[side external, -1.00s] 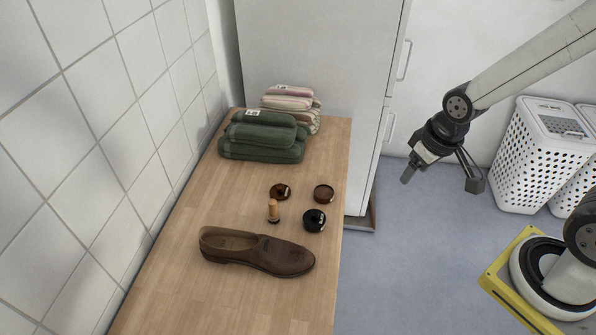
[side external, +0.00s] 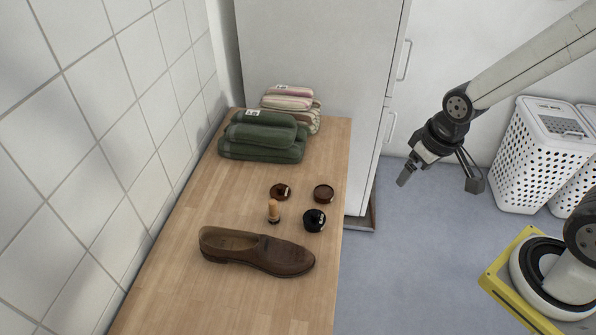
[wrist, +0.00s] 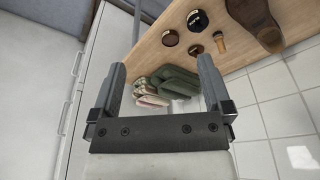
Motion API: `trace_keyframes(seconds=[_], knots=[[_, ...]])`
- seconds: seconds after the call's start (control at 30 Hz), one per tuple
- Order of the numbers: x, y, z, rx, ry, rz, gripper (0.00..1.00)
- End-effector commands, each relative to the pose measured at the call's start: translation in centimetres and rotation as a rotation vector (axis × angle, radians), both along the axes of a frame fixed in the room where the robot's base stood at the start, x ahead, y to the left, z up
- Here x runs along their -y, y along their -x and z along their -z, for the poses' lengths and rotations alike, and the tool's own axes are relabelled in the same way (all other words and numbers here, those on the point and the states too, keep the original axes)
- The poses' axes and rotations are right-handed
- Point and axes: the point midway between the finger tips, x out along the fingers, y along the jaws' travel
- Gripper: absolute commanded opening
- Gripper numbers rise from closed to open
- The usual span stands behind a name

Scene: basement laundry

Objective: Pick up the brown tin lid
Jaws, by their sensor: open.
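A round brown disc, which looks like the brown tin lid (side external: 324,193), lies flat on the wooden counter near its right edge; it also shows in the wrist view (wrist: 170,38). A dark brown tin (side external: 280,191) with a shiny patch lies to its left, and a black tin (side external: 314,220) is just in front of it. My gripper (side external: 404,180) is open and empty, in the air right of the counter, apart from the lid. In the wrist view its two fingers (wrist: 161,72) are spread wide, with the lid beyond them.
A small wooden-handled brush (side external: 273,210) stands beside the tins. A brown shoe (side external: 258,251) lies in front of them, and folded green towels (side external: 262,140) and striped towels (side external: 291,100) are behind. A white cabinet (side external: 318,60) stands behind the counter; white baskets (side external: 540,150) are at right.

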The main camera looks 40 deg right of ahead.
Motion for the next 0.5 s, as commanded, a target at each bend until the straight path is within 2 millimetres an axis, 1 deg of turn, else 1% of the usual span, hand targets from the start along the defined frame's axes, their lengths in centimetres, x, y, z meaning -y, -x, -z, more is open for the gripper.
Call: trace_keyframes(seconds=[0.27, 0.37, 0.5], knots=[[0.0, -0.2, 0.0, 0.001, -0.003, 0.010, 1.00], [-0.1, -0.8, 0.1, 0.002, -0.015, 0.044, 1.00], [-0.5, -2.5, 0.3, 0.002, -0.051, 0.152, 1.00]])
